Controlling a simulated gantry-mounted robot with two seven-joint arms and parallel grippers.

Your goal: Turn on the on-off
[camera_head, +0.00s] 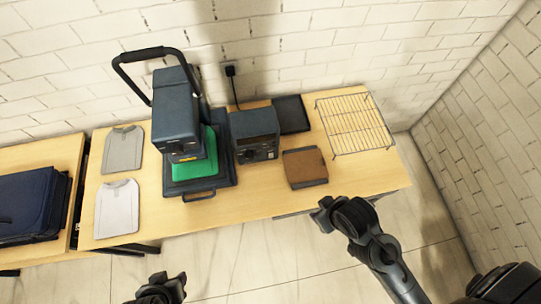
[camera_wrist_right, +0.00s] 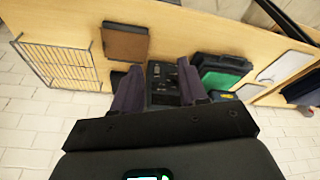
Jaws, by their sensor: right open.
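A dark control box (camera_head: 255,135) stands on the wooden table, just right of the heat press (camera_head: 178,125). Its front panel has a knob and small controls, too small to tell which is the on-off. In the right wrist view the control box (camera_wrist_right: 163,85) shows between my fingers, with small switches on its face. My right gripper (camera_head: 322,213) is open and empty, in front of the table's front edge and apart from the box. My left gripper (camera_head: 168,285) is at the bottom edge, partly cut off, in front of the table; its jaws are unclear.
A green cloth (camera_head: 205,165) lies in the press. Grey (camera_head: 122,150) and white (camera_head: 116,208) shirts lie left of it. A brown pad (camera_head: 305,167), a black tray (camera_head: 291,114) and a wire rack (camera_head: 353,123) are on the right. A dark folded stack (camera_head: 30,205) sits far left.

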